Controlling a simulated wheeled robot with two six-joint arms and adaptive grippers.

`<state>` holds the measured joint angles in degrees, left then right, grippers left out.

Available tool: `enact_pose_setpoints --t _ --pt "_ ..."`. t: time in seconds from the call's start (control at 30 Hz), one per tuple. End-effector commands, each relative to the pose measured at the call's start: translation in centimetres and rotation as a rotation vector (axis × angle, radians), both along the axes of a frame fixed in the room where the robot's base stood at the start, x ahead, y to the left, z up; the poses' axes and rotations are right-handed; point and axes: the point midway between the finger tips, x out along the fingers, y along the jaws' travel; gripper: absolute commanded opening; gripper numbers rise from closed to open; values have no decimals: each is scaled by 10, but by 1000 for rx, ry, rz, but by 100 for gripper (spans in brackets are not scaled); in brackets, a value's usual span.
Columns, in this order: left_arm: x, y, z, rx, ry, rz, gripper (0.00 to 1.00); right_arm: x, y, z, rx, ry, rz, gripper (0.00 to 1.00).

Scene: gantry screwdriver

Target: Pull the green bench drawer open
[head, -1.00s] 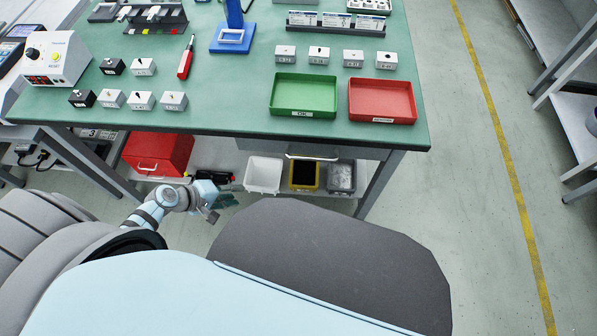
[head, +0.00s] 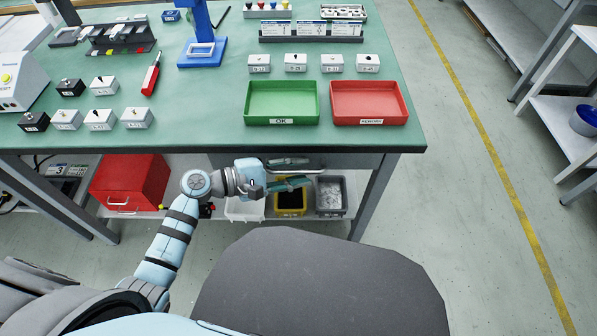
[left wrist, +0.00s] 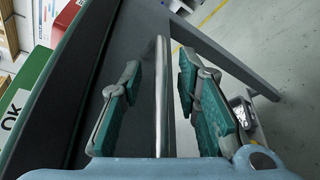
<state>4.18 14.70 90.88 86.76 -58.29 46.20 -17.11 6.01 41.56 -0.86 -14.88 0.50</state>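The green-topped bench (head: 210,130) has a grey drawer (head: 345,160) under its front edge, and the drawer looks closed. Its metal bar handle (left wrist: 162,90) runs lengthwise through the left wrist view. My left gripper (head: 293,172) is at the drawer front in the head view and covers part of the handle. In the left wrist view its teal finger pads stand on either side of the bar, with a gap on both sides. The gripper is open. My right gripper is in neither view.
A green tray (head: 282,121) and a red tray (head: 369,121) sit near the bench's front edge. Below, a red toolbox (head: 128,183), a yellow bin (head: 290,209) and a grey bin (head: 331,207) stand on the lower shelf. The floor right of the bench is clear.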

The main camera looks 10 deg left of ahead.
Motion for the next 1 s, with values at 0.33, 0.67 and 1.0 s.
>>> enact_pose_setpoints --t 0.33,0.67,1.0 --pt "2 -4 -1 0 1 0 27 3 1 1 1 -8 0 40" --pt "2 -4 -1 0 1 0 0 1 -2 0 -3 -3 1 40" --pt "-2 -6 0 -1 3 0 0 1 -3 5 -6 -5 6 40"
